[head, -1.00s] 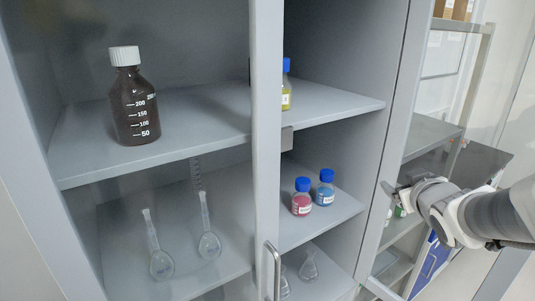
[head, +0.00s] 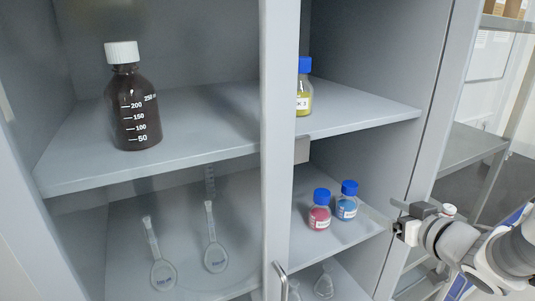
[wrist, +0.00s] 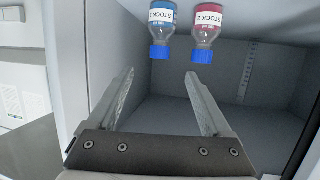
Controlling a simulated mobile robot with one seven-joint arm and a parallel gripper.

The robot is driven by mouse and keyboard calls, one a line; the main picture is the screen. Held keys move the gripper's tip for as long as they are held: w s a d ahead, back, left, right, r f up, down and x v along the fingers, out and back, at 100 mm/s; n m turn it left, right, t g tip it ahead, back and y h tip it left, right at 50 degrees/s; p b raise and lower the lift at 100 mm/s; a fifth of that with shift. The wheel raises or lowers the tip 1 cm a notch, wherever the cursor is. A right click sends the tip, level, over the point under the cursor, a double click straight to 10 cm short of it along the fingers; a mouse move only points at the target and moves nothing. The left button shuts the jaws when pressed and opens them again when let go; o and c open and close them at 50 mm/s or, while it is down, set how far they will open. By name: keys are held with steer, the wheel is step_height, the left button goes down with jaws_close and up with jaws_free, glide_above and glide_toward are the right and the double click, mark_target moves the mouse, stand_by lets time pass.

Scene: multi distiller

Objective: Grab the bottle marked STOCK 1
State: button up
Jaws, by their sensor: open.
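The STOCK 1 bottle is small, with blue contents, a blue cap and a white label; it stands on the middle right shelf in the head view (head: 347,202). In the wrist view, STOCK 1 (wrist: 162,28) appears upside down at the top. A similar bottle with pink-red contents, STOCK 2 (head: 320,212), stands left of it in the head view; it is at the right in the wrist view (wrist: 205,30). My gripper (wrist: 160,73) is open and empty, its fingers pointing toward the bottles and apart from them. In the head view, my gripper (head: 396,227) is at the cabinet's right opening.
A yellow bottle (head: 304,92) stands on the upper right shelf, partly hidden by the cabinet's door frame (head: 281,130). A brown bottle (head: 134,108) and flasks (head: 214,245) stand behind glass at left. The cabinet's right side wall (head: 440,130) is close to my arm.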

mark_target(354, 190)
steer(key=x, duration=0.8)
steer(key=shift+w+f, duration=0.1)
steer(key=shift+w, duration=0.2)
steer(key=shift+p+x, duration=0.35)
steer(key=shift+x, duration=2.35)
jaws_close()
steer(key=shift+r, duration=0.2)
